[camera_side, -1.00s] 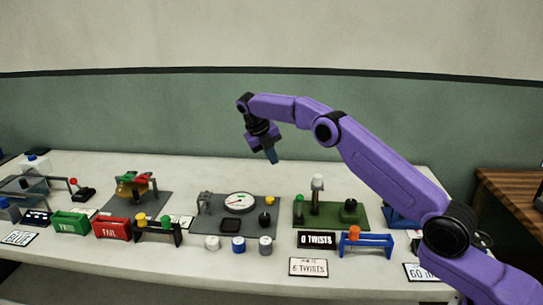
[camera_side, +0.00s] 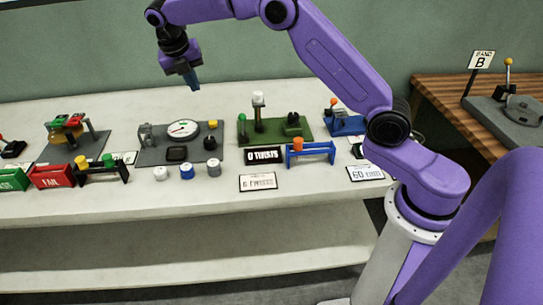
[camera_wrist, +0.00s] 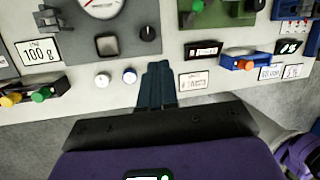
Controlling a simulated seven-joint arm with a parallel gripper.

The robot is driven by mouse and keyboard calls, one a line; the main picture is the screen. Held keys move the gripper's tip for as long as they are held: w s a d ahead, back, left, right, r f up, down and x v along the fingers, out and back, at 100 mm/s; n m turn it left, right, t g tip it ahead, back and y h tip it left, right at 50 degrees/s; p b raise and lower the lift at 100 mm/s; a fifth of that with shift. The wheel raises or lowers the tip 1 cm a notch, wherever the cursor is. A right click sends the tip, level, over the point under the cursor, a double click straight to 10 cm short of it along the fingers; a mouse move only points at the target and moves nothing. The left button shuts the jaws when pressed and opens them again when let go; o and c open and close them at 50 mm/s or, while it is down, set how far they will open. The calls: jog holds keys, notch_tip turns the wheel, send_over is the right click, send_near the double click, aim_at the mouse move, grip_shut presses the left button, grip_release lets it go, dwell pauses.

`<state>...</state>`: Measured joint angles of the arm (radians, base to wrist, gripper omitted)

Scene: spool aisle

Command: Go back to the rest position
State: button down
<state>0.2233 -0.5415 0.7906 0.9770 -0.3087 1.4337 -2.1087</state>
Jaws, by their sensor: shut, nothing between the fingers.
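My gripper (camera_side: 194,84) is shut and empty. In the side view it hangs in the air above the back part of the white bench (camera_side: 60,222), fingers pointing down, clear of everything. In the wrist view its blue fingers (camera_wrist: 157,88) are together, seen over the bench's front area. Below it in the side view stands a grey plate with a round dial gauge (camera_side: 184,129). To its right is a green fixture (camera_side: 275,131) with a white-topped post. The purple arm is bent up and over from its base at the right.
A wooden table (camera_side: 450,105) with a "B" sign (camera_side: 482,60) is at right. The air around my gripper is clear.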

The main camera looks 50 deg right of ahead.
jog(key=s+a+r+m+y, duration=0.1)
jog(key=s+a+m, duration=0.3)
jog(key=s, duration=0.6)
jog(key=s+a+r+m+y, duration=0.1)
jog(key=s+a+r+m, duration=0.15)
jog(key=s, duration=0.75)
jog(key=s+d+f+m, duration=0.1)
jog(key=s+d+m, duration=0.1)
jog(key=s, duration=0.6)
jog(key=s+d+f+m+y, duration=0.1)
jog(key=s+d+f+m, duration=0.1)
jog(key=s, duration=0.6)
jog(key=s+d+f+m+y, duration=0.1)
jog(key=s+d+f+m, duration=0.1)
jog(key=s+m, duration=0.3)
jog(key=s+d, duration=0.1)
jog(key=s, duration=0.2)
jog(key=shift+s+d+f, duration=0.25)
jog(key=shift+s+d, duration=0.05)
jog(key=shift+d, duration=0.05)
